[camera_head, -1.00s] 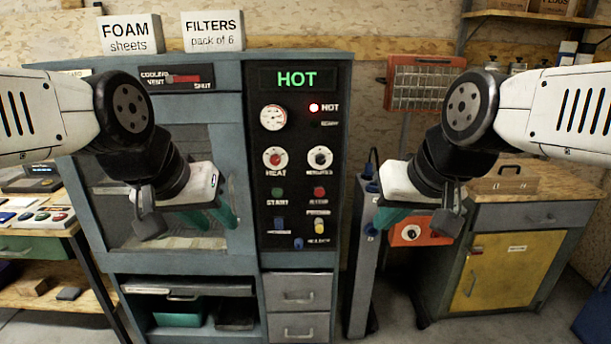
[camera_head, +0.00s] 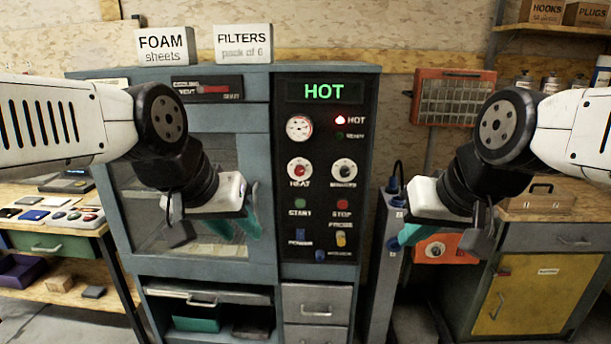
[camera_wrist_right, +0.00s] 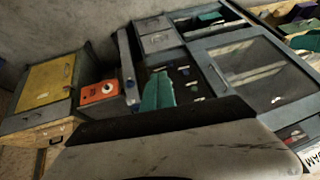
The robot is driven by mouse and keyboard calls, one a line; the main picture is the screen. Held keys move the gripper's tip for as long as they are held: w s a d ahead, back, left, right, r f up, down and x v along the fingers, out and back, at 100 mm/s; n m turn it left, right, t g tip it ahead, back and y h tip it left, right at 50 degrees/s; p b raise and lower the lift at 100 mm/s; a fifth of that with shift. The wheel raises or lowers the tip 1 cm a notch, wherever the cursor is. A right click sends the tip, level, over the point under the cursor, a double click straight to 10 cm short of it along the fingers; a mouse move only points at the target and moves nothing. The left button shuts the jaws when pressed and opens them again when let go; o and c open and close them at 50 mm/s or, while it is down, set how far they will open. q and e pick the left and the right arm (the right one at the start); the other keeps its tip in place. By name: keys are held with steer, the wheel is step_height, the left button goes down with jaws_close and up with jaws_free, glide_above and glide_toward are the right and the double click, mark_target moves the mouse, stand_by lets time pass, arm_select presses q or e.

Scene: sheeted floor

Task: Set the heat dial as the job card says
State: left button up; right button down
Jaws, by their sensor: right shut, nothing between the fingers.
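The heat dial (camera_head: 299,170), a white knob with a red centre labelled HEAT, is on the black control panel (camera_head: 321,262) of the grey-blue oven in the head view. Its exact setting is too small to read. The display (camera_head: 323,91) reads HOT in green. My left gripper (camera_head: 238,220) is in front of the oven window, left of the panel. Its teal fingers look apart, with nothing between them. My right gripper (camera_head: 402,236) is right of the panel, shut and empty. Its teal fingers also show in the right wrist view (camera_wrist_right: 158,92). No readable job card shows.
Beside the heat dial is a second dial (camera_head: 344,170), with a gauge (camera_head: 299,127) above and buttons below. The lamp beside HOT (camera_head: 339,119) is lit red. An orange box with a dial (camera_head: 446,247) is behind my right gripper. A bench (camera_head: 60,232) is at left.

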mark_target(299, 172)
stand_by(0.3)
